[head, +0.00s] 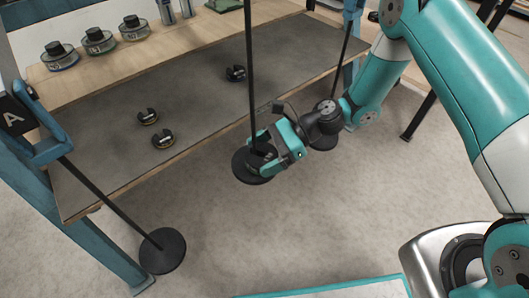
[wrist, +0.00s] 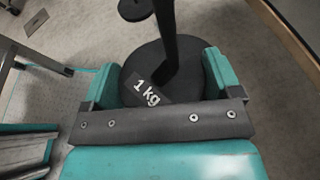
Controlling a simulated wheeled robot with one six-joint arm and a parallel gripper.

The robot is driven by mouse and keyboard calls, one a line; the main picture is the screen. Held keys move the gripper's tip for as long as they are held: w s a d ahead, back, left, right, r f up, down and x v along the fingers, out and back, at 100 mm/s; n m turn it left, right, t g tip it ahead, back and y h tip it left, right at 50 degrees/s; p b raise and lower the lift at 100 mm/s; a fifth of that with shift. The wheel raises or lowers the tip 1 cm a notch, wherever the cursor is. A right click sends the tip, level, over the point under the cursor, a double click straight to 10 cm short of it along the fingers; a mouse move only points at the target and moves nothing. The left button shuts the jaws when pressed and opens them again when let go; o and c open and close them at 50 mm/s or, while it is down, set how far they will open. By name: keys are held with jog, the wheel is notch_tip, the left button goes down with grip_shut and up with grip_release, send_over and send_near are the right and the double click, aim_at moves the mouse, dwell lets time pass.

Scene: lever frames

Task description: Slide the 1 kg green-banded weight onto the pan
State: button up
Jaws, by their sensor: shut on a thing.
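My gripper (head: 276,152) is shut on a dark slotted weight, low beside the middle hanging rod. In the wrist view the weight (wrist: 138,76) sits between the two teal fingers (wrist: 160,82), with a white "1 kg" label on top. The rod (wrist: 168,50) rises at the weight's slot. Its green band is hidden. The dark round pan (head: 244,175) at the bottom of the middle rod (head: 250,75) shows under and left of the gripper. The weight is over the pan; I cannot tell whether it touches it.
A third pan (head: 162,250) hangs at lower left. Small slotted weights (head: 162,138) lie on the grey bench mat (head: 195,95). Larger banded weights (head: 98,42) stand at the back. Floor in front is clear.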

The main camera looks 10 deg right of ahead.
jog(key=shift+w+a, duration=0.5)
jog(key=shift+a, duration=0.35)
dwell(0.3)
jog(key=shift+f, duration=0.35)
dwell(0.7)
jog(key=o, duration=1.3)
jog(key=shift+f, duration=0.15)
jog(key=shift+w+d+r+p, duration=0.1)
jog(key=shift+d+r+p, duration=0.25)
jog(key=shift+d, duration=0.25)
jog(key=shift+p+v, duration=1.3)
jog(key=shift+v, duration=1.5)
